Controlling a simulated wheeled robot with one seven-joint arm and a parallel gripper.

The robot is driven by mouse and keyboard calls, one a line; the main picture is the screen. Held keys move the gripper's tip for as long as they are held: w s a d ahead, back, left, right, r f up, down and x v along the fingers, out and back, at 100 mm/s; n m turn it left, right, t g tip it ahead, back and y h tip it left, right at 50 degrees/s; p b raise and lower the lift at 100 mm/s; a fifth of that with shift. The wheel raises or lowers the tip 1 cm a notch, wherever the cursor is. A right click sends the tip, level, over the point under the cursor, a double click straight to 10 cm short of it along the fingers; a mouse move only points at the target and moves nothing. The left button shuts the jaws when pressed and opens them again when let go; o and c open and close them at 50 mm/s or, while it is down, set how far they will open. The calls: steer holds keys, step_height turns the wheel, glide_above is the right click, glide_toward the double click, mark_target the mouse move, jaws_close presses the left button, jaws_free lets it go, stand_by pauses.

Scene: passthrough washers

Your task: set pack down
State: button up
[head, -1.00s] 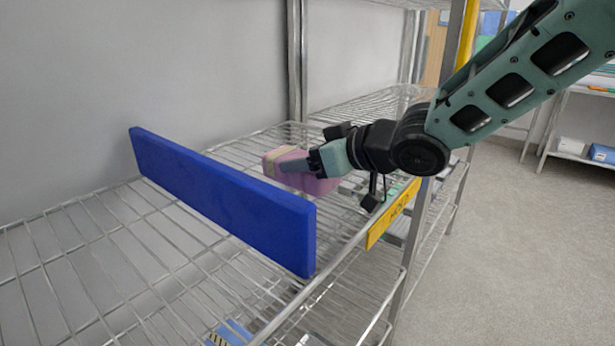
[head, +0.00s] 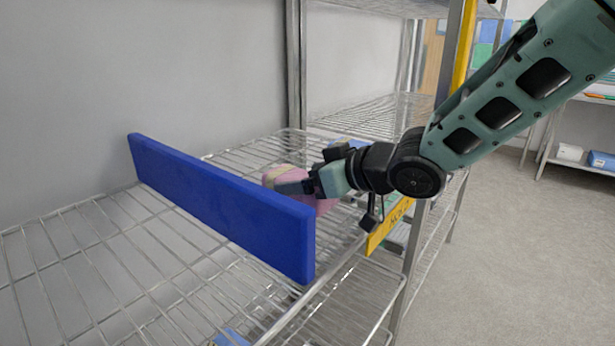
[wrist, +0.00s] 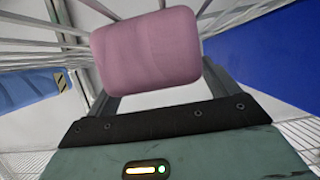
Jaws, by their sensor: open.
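A pink pack (head: 318,205) with a pale band is at the wire shelf, just behind the blue divider (head: 220,205), which hides its lower part in the head view. In the wrist view the pink pack (wrist: 147,48) fills the upper middle, between the two finger bars. My gripper (head: 296,186) is around the pack with its jaws open. Whether the fingers still touch the pack, and whether its underside rests fully on the wires, cannot be made out.
The wire shelf (head: 75,255) is bare on the near side of the divider. A yellow label (head: 390,228) hangs on the shelf's front edge beside a metal post. A blue item (wrist: 30,90) with a striped tag lies left in the wrist view.

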steer(key=p+v, duration=0.2)
steer(key=v, duration=0.8)
steer(key=shift+s+d+r, duration=0.15)
steer(key=shift+d+r, duration=0.05)
steer(key=shift+s+d+r, duration=0.15)
steer(key=shift+s+d, duration=0.3)
steer(key=shift+d, duration=0.1)
steer(key=shift+s+d+m+h+p, duration=0.15)
steer(key=shift+m+h+p, duration=0.1)
steer(key=shift+h+p, duration=0.35)
steer(key=shift+s+d+m+h+p, duration=0.15)
steer(key=shift+s+m+h+p, duration=0.1)
steer(key=shift+h+p, duration=0.3)
steer(key=s+d+f+m+g+h+p, duration=0.1)
steer(key=s+d+g+h+p, duration=0.1)
steer(key=s, duration=0.9)
steer(key=s+d+f+g+h+p, duration=0.2)
steer(key=s+d+g+h+p, duration=0.1)
steer(key=s, duration=0.8)
steer(key=g+h+p, duration=0.1)
steer(key=g+h, duration=0.1)
steer(key=g, duration=0.1)
steer(key=shift+m+h, duration=0.35)
steer(key=shift+m, duration=0.05)
steer(key=shift+s, duration=0.1)
